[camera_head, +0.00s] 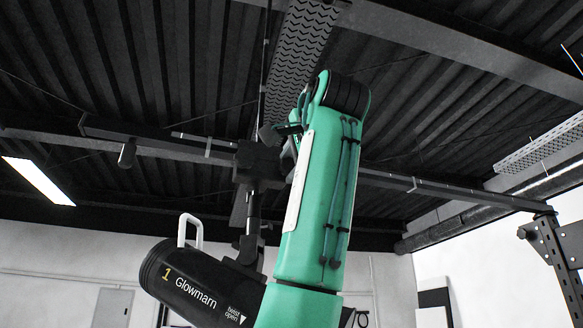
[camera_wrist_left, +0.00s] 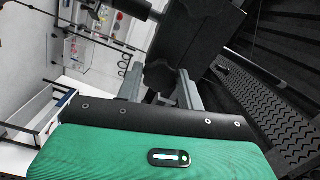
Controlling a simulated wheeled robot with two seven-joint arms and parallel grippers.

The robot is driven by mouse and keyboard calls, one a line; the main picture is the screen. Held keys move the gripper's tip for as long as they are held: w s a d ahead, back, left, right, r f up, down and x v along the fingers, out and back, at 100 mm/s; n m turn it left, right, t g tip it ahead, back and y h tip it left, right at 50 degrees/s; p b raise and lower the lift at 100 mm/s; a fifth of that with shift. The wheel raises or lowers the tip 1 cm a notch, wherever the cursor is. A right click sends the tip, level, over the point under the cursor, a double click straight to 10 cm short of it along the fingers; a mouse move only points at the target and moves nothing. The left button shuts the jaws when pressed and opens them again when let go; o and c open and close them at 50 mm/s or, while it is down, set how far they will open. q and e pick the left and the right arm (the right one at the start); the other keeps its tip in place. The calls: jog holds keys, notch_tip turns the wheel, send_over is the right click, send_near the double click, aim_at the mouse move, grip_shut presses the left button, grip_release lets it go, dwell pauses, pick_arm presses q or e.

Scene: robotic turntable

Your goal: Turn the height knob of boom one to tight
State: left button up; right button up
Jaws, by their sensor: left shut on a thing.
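The boom (camera_head: 395,182) is a dark horizontal bar under the ceiling, with a black clamp block (camera_head: 257,163) on it. In the left wrist view, a dark lobed knob (camera_wrist_left: 158,76) sits under a large black block (camera_wrist_left: 202,35). My left gripper (camera_wrist_left: 159,88) has its two grey fingers on either side of the knob and is shut on it. In the head view, my green left arm reaches up and hides most of the gripper and the knob. I cannot read a tight or loose mark. My right gripper is not in view.
A black lamp (camera_head: 200,283) marked "1 Glowmarn" hangs below the clamp block, close beside my left arm, with a white handle (camera_head: 190,228). A perforated metal tray (camera_head: 297,50) runs along the dark ceiling. A dark stand (camera_head: 556,255) is at the right.

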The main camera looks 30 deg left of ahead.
pick_arm(q)
jog(key=shift+m, duration=0.6)
jog(key=o, duration=1)
jog(key=shift+d, duration=0.1)
jog(key=shift+s+d+f+b, duration=0.1)
jog(key=shift+s+d+b, duration=0.1)
jog(key=shift+b, duration=0.2)
jog(key=shift+b+v, duration=1.65)
jog(key=shift+v, duration=4.9)
